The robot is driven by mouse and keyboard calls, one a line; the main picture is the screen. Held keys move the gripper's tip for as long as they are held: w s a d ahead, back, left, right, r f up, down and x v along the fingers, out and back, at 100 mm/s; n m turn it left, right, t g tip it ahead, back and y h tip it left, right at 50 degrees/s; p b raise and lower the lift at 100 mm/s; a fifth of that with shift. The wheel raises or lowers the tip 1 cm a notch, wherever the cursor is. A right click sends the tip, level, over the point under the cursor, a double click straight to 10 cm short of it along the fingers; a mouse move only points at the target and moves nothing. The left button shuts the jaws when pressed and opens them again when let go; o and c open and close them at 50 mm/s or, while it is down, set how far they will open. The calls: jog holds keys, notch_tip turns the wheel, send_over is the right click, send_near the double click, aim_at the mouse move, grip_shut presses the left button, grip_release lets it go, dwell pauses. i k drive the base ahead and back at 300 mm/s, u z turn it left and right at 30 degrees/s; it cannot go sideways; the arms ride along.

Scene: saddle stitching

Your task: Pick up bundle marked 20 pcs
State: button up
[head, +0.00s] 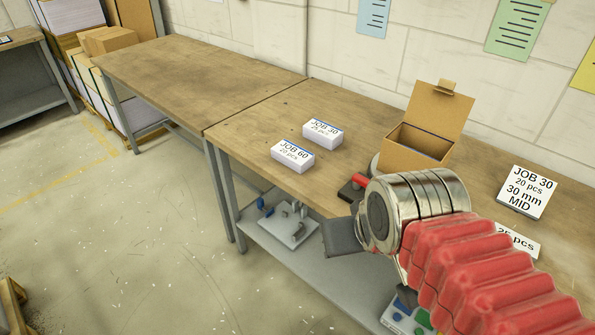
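Two small white bundles lie on the wooden bench to the left of the open carton. The nearer bundle (293,156) is labelled JOB 60, and its small print appears to read 20 pcs. The farther bundle (322,132) reads JOB 30, 25 pcs. A third white item (520,241) marked 25 pcs is partly hidden behind my arm. My gripper (343,236) is at the bench's front edge, below and right of the JOB 60 bundle and apart from it. One grey finger shows clearly; the rest is hidden by my wrist, so its opening is unclear.
An open brown carton (415,148) stands near the wall. A red and black object (352,187) lies close to my wrist. The left bench (190,80) is bare; a lower shelf (265,235) holds grey parts.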

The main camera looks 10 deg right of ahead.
aim_at(295, 157)
jog(key=k, duration=0.75)
jog(key=u, duration=0.45)
jog(key=i, duration=0.85)
jog(key=u, duration=0.6)
jog(key=i, duration=0.75)
jog(key=z, duration=0.5)
jog(key=i, duration=0.85)
jog(key=z, duration=0.55)
